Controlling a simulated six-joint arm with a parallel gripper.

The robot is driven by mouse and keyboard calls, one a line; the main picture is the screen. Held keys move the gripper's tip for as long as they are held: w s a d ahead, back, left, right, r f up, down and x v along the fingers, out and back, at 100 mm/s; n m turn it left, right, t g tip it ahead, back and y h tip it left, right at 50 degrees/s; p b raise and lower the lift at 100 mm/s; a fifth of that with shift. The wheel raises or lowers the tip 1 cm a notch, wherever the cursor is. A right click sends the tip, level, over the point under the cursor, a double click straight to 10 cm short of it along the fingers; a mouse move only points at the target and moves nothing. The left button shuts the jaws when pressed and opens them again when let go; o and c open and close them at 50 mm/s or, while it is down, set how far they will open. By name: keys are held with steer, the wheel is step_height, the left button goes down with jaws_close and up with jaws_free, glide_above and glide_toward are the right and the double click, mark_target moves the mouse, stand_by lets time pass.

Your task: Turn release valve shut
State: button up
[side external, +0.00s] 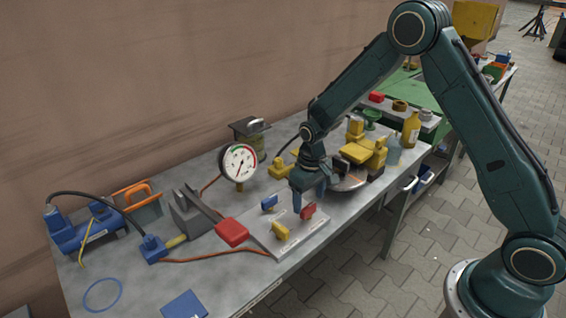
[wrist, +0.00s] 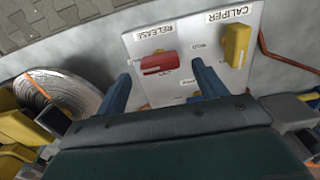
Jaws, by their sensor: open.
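The red release valve handle (wrist: 158,61) sits on a pale plate (wrist: 185,20), beside the printed word RELEASE in the wrist view. The red handle (side external: 308,211) also shows on the plate's right part in the side view. My gripper (wrist: 163,82) is open and empty, its blue fingers on either side of the red handle's line in the wrist view. In the side view my gripper (side external: 309,197) is just above and behind the handle. I cannot tell whether a finger touches it. A yellow handle (wrist: 237,45) is by the word CALIPER. The handle's lower part is hidden.
A blue handle (side external: 269,202) shares the plate. A lever with a red grip (side external: 231,232) lies left of it, and a dial gauge (side external: 238,163) stands behind. A round metal disc (side external: 346,184) and yellow parts (side external: 356,152) crowd the right. The bench's front edge is near.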

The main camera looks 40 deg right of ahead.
mark_target(309, 207)
step_height(309, 207, up, 11)
steer(key=shift+r, duration=0.2)
stand_by(0.3)
steer(key=s+r+t, duration=0.3)
steer(key=s+r, duration=0.9)
steer(key=r, duration=0.2)
steer(key=s+r+t, duration=0.2)
steer(key=s, duration=1.3)
steer(key=shift+s+a+r+t, duration=0.25)
steer(key=shift+s+r+t, duration=0.05)
steer(key=shift+s+r, duration=0.05)
